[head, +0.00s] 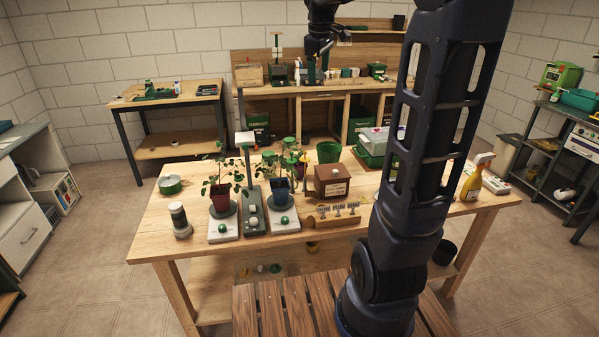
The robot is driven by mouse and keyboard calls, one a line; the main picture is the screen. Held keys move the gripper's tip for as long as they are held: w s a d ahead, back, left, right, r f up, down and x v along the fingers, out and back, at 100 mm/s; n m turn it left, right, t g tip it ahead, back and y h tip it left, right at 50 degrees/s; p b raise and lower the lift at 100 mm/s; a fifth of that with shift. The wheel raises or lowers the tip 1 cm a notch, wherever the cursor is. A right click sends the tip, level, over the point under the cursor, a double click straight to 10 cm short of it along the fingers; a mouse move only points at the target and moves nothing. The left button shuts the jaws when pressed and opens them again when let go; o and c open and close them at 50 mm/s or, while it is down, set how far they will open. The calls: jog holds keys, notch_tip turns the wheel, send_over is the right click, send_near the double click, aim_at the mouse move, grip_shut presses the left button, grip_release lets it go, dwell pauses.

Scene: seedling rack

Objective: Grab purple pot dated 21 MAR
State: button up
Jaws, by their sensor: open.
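A dark red pot (221,197) with a leafy seedling stands on a white-based stand with a grey dish, left of centre on the wooden table. A blue pot (280,188) with a seedling stands on a similar stand to its right. No pot looks clearly purple, and no date is readable. Small tags (338,210) stand in a wooden holder (332,220) at the table's front; their writing is too small. My gripper (315,72) hangs at the top centre, pointing down, far above and apart from the pots. Its fingers are small and dark; it is open, with nothing seen in it.
Between the pots stands a grey-green post device (252,212). A brown box (333,181), green pot (328,152), jar (180,220) and yellow spray bottle (474,180) share the table (160,238). My arm hides part of its right side. Its left front is clear.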

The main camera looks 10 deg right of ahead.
jog(key=w+f+n, duration=0.2)
jog(key=w+n, duration=0.2)
jog(key=w, duration=0.7)
jog(key=n+g, duration=0.2)
jog(key=n, duration=0.2)
send_over(300, 164)
notch_tip(300, 164, down, 6)
notch_tip(300, 164, down, 41)
jog(key=shift+s+a+f, duration=0.1)
jog(key=shift+a+f, duration=0.05)
jog(key=shift+f, duration=0.05)
jog(key=shift+c, duration=0.4)
jog(key=c, duration=1.1)
